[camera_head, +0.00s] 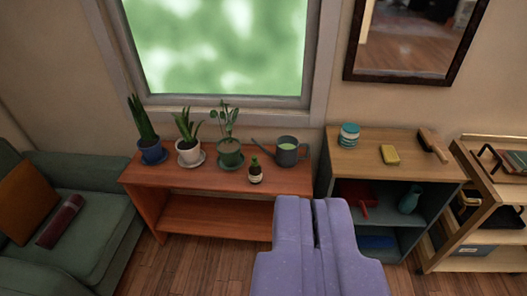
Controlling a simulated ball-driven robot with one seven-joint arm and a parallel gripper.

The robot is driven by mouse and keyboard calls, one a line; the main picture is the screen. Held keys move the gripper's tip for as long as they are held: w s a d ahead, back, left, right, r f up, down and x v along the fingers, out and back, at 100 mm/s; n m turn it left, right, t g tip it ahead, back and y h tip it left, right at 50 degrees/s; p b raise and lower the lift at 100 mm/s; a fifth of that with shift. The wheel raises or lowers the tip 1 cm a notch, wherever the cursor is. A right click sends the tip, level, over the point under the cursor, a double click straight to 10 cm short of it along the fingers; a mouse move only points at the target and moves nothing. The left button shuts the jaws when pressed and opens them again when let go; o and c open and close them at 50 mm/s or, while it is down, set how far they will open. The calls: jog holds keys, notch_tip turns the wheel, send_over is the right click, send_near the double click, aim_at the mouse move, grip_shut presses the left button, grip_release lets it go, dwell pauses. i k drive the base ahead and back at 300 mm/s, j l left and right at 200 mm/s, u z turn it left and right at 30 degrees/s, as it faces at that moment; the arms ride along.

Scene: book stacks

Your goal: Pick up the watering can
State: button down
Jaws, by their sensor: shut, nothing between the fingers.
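The grey watering can (288,152) stands upright at the right end of the reddish wooden shelf bench (225,182), under the window. The handle of the can is hard to make out.
A small potted cactus (255,171) stands close to the can's lower left. Several potted plants (190,148) line the bench further left. A wooden cabinet (370,160) stands right of the bench, then a cart (480,200). A green sofa (90,225) is at left. Wood floor (200,265) shows in front of the bench.

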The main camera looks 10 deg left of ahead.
aim_at(287, 156)
jog(key=i+j, duration=0.25)
jog(key=i, duration=0.45)
jog(key=i+j+u, duration=0.1)
jog(key=i, duration=0.6)
jog(key=i+j, duration=0.25)
jog(key=i, duration=0.45)
jog(key=i+j+u, duration=0.1)
jog(key=i, duration=0.65)
jog(key=j, duration=0.1)
